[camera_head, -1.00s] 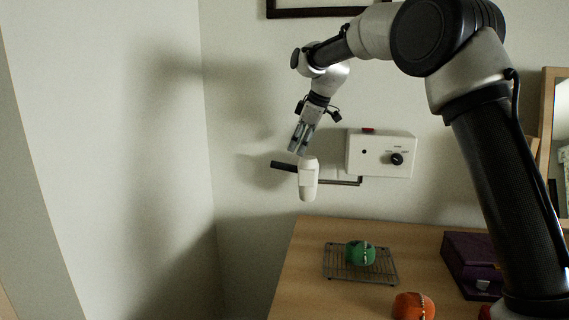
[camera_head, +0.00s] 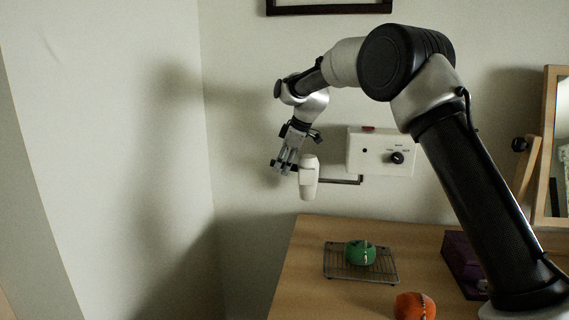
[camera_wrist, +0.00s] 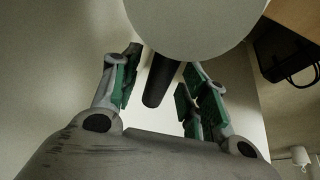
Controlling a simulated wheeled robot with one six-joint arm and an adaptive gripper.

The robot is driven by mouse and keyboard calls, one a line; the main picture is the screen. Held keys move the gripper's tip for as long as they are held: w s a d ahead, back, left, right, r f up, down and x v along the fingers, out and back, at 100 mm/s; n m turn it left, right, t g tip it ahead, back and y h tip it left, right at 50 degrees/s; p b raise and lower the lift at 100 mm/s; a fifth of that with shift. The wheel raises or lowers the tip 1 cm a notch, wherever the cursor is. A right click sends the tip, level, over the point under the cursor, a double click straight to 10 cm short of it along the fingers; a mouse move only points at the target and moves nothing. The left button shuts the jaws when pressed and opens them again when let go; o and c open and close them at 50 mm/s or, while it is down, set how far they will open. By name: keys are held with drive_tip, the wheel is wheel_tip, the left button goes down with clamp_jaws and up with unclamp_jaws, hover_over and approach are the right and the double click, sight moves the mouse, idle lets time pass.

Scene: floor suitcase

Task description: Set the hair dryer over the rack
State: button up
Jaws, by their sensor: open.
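The hair dryer (camera_head: 309,180) has a white body and hangs nose-down on a thin dark arm at the wall. In the wrist view its pale body (camera_wrist: 195,22) fills the top. Its black handle (camera_wrist: 162,80) lies between my fingers, with gaps visible on both sides. My gripper (camera_head: 284,168) is open, just left of the dryer body, and hides most of the handle in the head view. It also shows in the wrist view (camera_wrist: 157,88). The wire rack (camera_head: 338,272) stands on the wooden table with a round green object (camera_head: 360,252) on it.
A white wall box (camera_head: 380,152) with a dark knob is right of the dryer. An orange round object (camera_head: 414,306) and a purple box (camera_head: 464,262) stand on the table (camera_head: 300,290). A wood-framed mirror (camera_head: 553,150) is at far right. Free tabletop lies left of the rack.

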clamp_jaws()
